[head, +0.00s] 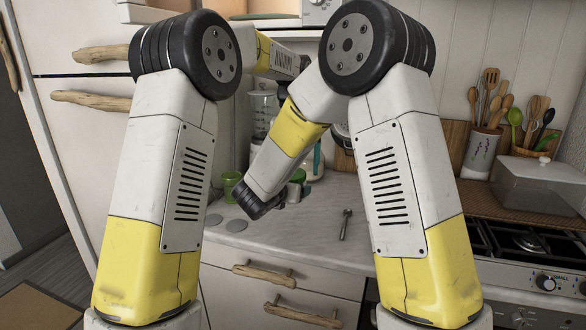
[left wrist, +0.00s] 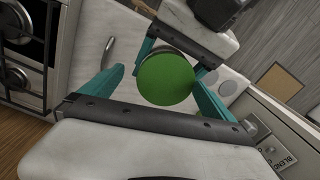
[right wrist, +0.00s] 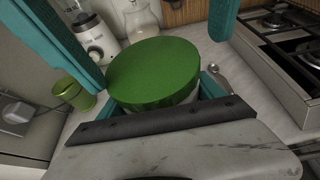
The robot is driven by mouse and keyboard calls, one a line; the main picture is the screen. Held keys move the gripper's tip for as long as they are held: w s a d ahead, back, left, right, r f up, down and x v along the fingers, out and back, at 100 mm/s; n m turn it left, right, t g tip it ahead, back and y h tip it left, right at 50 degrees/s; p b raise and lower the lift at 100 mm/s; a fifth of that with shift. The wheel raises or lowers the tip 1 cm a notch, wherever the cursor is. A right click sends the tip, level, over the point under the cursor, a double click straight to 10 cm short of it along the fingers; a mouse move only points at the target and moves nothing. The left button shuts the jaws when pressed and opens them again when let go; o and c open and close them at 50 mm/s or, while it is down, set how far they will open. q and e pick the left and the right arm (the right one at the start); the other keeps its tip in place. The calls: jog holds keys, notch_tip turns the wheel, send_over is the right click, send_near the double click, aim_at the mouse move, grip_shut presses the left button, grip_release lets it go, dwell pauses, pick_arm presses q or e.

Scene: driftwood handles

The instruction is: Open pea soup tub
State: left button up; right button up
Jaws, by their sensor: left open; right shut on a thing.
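The pea soup tub has a round green lid, seen large in the right wrist view (right wrist: 155,72) and also in the left wrist view (left wrist: 166,78). The lid is on; the pale body shows only a little below it. My right gripper (right wrist: 160,95) is shut on the tub, teal fingers either side of it, above the counter. My left gripper (left wrist: 152,85) is open, its teal fingers spread to either side of the lid and apart from it. In the head view my forearm hides most of both grippers; a bit of green lid (head: 298,175) shows.
A green cup (head: 230,184) and grey round discs (head: 236,226) are on the counter (head: 290,240), left. A spoon (head: 345,224) lies there. A blender (right wrist: 95,38) stands behind. The stove (head: 530,243) is at right. Bare counter lies around the spoon.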

pick_arm(q)
jog(key=shift+f, duration=0.7)
jog(key=shift+d, duration=0.1)
jog(key=c, duration=1.3)
jog(key=shift+s+d, duration=0.1)
jog(key=shift+d, duration=0.05)
jog(key=shift+c, duration=2.2)
jog(key=shift+r, duration=0.55)
grip_shut()
jog(key=shift+a+r, duration=0.2)
jog(key=shift+a, duration=0.1)
